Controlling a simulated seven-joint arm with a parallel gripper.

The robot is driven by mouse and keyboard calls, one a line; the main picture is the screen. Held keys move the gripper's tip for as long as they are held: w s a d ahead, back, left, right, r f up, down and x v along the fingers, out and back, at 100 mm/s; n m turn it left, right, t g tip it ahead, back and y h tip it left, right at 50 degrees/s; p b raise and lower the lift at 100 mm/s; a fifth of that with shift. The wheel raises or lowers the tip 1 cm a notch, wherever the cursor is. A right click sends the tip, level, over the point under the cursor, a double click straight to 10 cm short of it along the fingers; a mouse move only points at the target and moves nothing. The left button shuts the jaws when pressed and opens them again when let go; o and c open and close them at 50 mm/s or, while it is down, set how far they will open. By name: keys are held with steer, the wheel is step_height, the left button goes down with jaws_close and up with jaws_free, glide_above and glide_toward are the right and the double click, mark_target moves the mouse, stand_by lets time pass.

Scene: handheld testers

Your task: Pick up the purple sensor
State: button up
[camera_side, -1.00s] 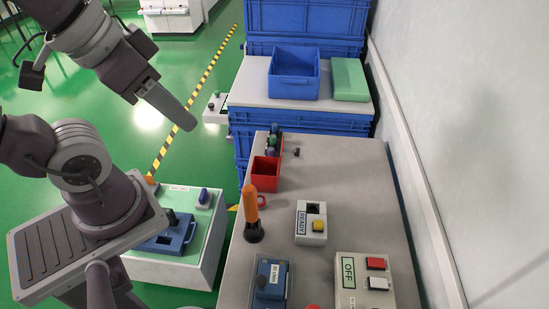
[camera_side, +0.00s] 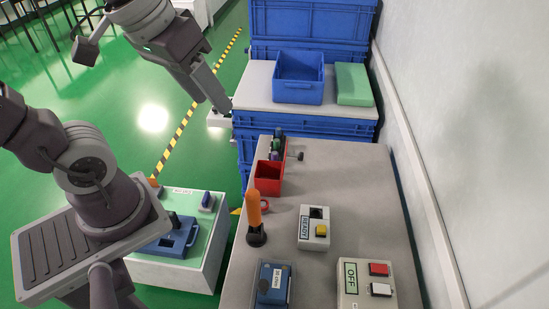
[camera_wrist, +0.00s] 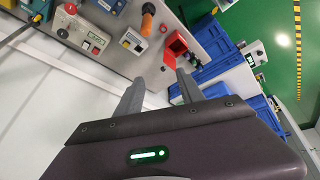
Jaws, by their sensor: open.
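My gripper (camera_side: 222,104) is high at the left of the bench in the side view, apart from everything on it. In the wrist view my gripper (camera_wrist: 158,88) shows two separated grey fingers with nothing between them. A small rack (camera_side: 285,152) of short upright pieces stands at the far end of the bench, behind a red bin. One piece there looks purple (camera_side: 276,156), beside a green one; they are too small to tell apart surely. A blue-purple piece (camera_side: 207,200) also sits on the low white box at the left.
The red bin (camera_side: 267,178), an orange-handled tool (camera_side: 254,215), a READY box (camera_side: 314,228) and an OFF box (camera_side: 366,280) are on the grey bench (camera_side: 350,180). A blue crate (camera_side: 299,78) and green block (camera_side: 352,84) stand behind. A wall is at the right.

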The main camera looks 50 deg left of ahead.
steer(key=w+a+f+n+g, duration=0.1)
steer(key=w+a+f+n, duration=0.15)
steer(key=w, duration=0.35)
steer(key=w+a+f+n+g, duration=0.1)
steer(key=w+n, duration=0.2)
steer(key=w, duration=0.2)
steer(key=n+g, duration=0.3)
steer(key=n, duration=0.7)
glide_above(275, 153)
steer(key=shift+m, duration=0.25)
step_height(275, 153, down, 23)
steer(key=shift+s+d+f, duration=0.15)
steer(key=shift+f, duration=0.05)
steer(key=f, duration=0.8)
steer(key=shift+a+f, duration=0.25)
steer(key=shift+f, duration=0.15)
jaws_close()
